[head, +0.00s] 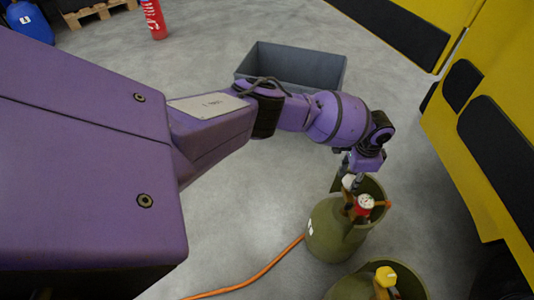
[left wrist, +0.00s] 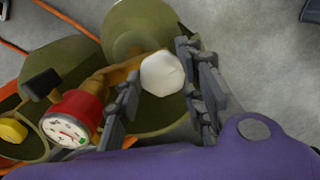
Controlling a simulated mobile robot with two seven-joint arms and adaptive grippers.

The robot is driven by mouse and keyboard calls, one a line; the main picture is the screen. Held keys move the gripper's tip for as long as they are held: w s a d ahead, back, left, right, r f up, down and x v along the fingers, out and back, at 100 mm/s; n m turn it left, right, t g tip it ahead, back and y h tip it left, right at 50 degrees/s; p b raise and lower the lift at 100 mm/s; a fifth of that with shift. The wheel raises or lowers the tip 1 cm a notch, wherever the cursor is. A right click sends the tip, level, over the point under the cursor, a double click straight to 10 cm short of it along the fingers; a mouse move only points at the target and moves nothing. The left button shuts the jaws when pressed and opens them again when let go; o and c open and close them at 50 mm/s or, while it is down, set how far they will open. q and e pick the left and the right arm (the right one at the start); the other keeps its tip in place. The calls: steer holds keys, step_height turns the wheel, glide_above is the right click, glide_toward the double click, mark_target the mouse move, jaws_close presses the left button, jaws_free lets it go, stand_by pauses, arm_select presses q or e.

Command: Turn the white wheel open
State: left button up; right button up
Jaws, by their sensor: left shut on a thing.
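The white wheel (left wrist: 162,73) sits on the brass valve of an olive-green cylinder (head: 332,232). In the left wrist view it lies between the two grey fingers of my left gripper (left wrist: 162,92), which is shut on it. In the head view my left gripper (head: 355,183) reaches down into the cylinder's open collar, and only a bit of the wheel (head: 347,182) shows beside the fingers. A red gauge (head: 365,202) is on the same valve, close to the fingers; it also shows in the left wrist view (left wrist: 70,122). My right gripper is not in view.
A second green cylinder with a yellow wheel (head: 386,275) stands just in front. An orange hose (head: 255,278) runs along the floor. A grey open bin (head: 292,64) lies behind my arm. A yellow-and-black structure (head: 470,130) stands at the right.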

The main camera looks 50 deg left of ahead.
arm_select(q)
steer(key=shift+s+d+n+p, duration=0.15)
steer(key=shift+n+p, duration=0.3)
steer(key=shift+n, duration=0.25)
steer(key=shift+n+p, duration=0.5)
steer(key=shift+n, duration=0.4)
steer(key=shift+f+n, duration=0.1)
steer(key=shift+n, duration=0.4)
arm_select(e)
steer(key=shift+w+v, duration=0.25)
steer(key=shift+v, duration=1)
arm_select(q)
steer(key=shift+p, duration=0.3)
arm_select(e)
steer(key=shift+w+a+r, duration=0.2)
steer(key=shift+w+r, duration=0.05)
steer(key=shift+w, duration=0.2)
arm_select(q)
steer(key=shift+d, duration=0.1)
steer(key=o, duration=1.1)
steer(key=shift+w+r, duration=0.2)
steer(key=shift+r, duration=0.45)
step_height(320, 180, up, 11)
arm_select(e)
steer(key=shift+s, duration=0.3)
